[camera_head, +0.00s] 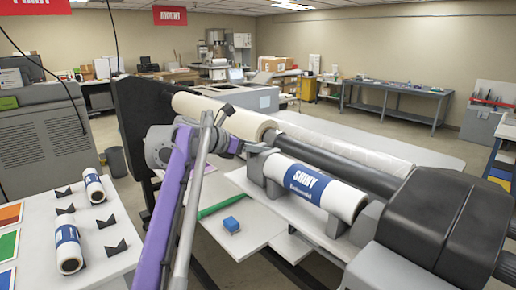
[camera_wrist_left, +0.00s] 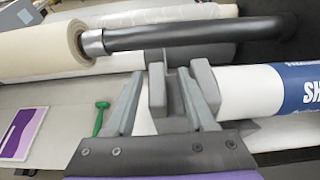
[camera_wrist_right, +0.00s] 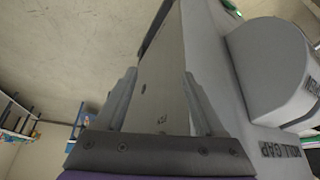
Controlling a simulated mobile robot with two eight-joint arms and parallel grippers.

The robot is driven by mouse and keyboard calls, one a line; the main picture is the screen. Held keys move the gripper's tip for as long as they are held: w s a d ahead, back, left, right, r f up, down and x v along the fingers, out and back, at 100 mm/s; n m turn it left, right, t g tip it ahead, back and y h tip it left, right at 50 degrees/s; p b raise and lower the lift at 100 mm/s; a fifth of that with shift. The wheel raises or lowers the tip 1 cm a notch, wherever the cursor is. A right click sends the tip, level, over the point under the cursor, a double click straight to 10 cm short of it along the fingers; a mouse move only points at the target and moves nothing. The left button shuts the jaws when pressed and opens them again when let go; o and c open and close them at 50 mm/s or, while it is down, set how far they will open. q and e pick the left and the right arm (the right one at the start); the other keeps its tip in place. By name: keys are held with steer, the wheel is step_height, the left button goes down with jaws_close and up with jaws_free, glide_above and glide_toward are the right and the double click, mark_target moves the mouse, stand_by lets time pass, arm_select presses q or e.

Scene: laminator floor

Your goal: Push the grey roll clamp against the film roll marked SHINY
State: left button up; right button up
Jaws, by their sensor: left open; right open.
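The film roll marked SHINY (camera_head: 312,188), white with a blue label, lies on the laminator's lower holder. It also shows at the right of the left wrist view (camera_wrist_left: 250,80). Grey upright blocks stand at its left end; the one between my left fingers (camera_wrist_left: 157,88) looks like the grey roll clamp, with another grey block (camera_wrist_left: 203,98) nearer the roll. I cannot tell whether the clamp touches the roll. My left gripper (camera_head: 240,147) is open, its fingers on either side of the clamp (camera_wrist_left: 160,85). My right gripper (camera_wrist_right: 157,85) is open before a flat grey panel.
A black bar (camera_head: 345,165) runs above the roll to the dark housing (camera_head: 425,225). A cream roll (camera_head: 225,117) is behind my left gripper. A green tool (camera_head: 218,207) and a blue block (camera_head: 231,224) lie on the shelf. The left table holds other film rolls (camera_head: 68,245).

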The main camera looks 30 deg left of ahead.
arm_select(q)
steer(key=v, duration=1)
steer(key=shift+s, duration=0.2)
